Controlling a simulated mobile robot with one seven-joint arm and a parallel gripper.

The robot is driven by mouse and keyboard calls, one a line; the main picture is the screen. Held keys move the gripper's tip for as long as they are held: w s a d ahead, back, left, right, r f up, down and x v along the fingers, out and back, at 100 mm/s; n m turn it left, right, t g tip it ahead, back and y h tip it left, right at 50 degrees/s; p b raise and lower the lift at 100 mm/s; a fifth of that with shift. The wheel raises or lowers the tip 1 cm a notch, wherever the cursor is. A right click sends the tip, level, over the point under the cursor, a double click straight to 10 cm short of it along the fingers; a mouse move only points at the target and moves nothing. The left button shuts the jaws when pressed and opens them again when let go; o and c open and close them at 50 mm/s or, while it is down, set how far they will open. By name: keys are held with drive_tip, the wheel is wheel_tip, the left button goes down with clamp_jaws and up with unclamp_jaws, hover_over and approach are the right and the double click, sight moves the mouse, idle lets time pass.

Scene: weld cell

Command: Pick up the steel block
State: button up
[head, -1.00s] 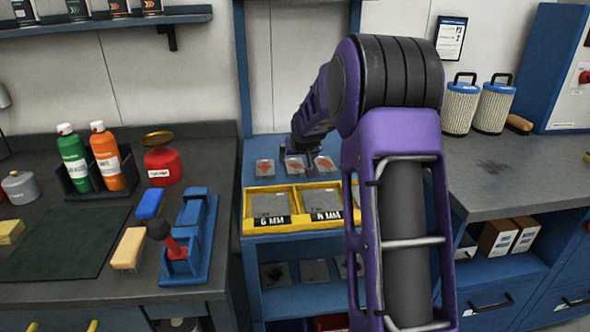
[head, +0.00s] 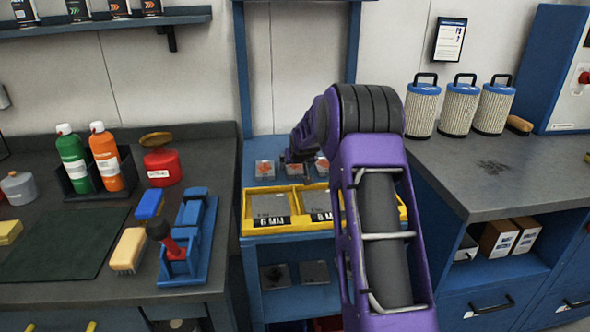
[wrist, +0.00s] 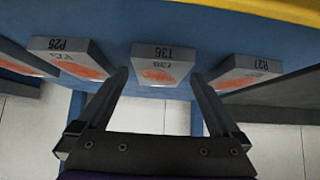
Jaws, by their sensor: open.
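In the head view the left block (head: 264,170) is clear, while the middle block (head: 294,170) and right block (head: 322,167) are partly covered by my arm. My gripper (wrist: 160,76) is open and empty. Its fingers lie either side of the middle block in the picture; I cannot tell how far above it they are.
A yellow tray (head: 276,231) with 6 MM and 8 MM plates lies in front of the blocks, its edge also at the top of the wrist view. Blue uprights (head: 241,60) rise behind. Benches with bottles and a brush stand left; filter canisters (head: 459,107) stand right.

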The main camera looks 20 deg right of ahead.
sight(296, 169)
clamp_jaws()
wheel_tip(296, 169, up, 10)
drive_tip(key=p, duration=0.1)
idle(0.9)
